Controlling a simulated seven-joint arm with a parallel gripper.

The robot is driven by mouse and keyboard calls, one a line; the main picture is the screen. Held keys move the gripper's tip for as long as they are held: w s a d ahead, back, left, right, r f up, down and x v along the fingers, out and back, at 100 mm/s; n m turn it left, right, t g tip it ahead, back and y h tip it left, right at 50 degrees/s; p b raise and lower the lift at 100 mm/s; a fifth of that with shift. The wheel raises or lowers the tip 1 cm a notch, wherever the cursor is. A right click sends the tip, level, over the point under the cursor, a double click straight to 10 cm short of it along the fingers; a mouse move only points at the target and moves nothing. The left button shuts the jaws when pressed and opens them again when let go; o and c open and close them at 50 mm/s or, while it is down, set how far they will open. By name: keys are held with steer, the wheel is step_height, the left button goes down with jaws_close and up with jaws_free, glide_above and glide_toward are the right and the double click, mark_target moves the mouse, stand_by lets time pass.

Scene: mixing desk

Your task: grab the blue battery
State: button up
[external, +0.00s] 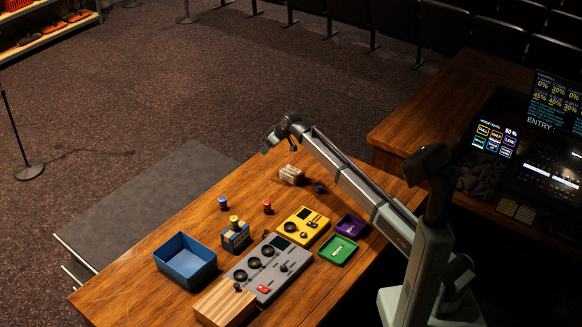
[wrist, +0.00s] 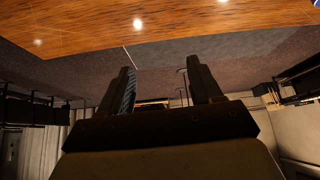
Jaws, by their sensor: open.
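A small blue cylinder that looks like the blue battery (external: 223,203) stands upright on the wooden desk (external: 150,262), left of a similar red cylinder (external: 267,206). My gripper (external: 279,149) is above the far part of the desk, up and to the right of the blue cylinder and well apart from it. In the wrist view my gripper (wrist: 161,72) is open, with nothing between its fingers. A small blue patch shows at that view's top right corner; I cannot tell what it is.
A blue open box (external: 185,262), a blue block with a yellow-topped piece (external: 235,237), a grey control panel (external: 268,268) and a yellow device (external: 302,226) stand nearby. Green (external: 338,250) and purple (external: 351,226) trays lie right. A pale block (external: 291,175) is below my gripper.

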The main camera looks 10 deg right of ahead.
mark_target(223, 199)
steer(key=s+a+f+n+g, duration=0.25)
steer(key=s+a+n, duration=0.25)
steer(key=s+a, duration=1.35)
steer(key=shift+g+h, duration=0.35)
steer(key=shift+h, duration=0.05)
steer(key=x, duration=0.7)
steer(key=shift+a+f, duration=0.15)
steer(key=shift+f, duration=0.1)
steer(key=shift+d+x, duration=0.2)
steer(key=shift+x, duration=2.5)
steer(key=shift+s+f, duration=0.1)
steer(key=shift+s, duration=0.15)
steer(key=c, duration=1.1)
steer(key=shift+c, duration=0.2)
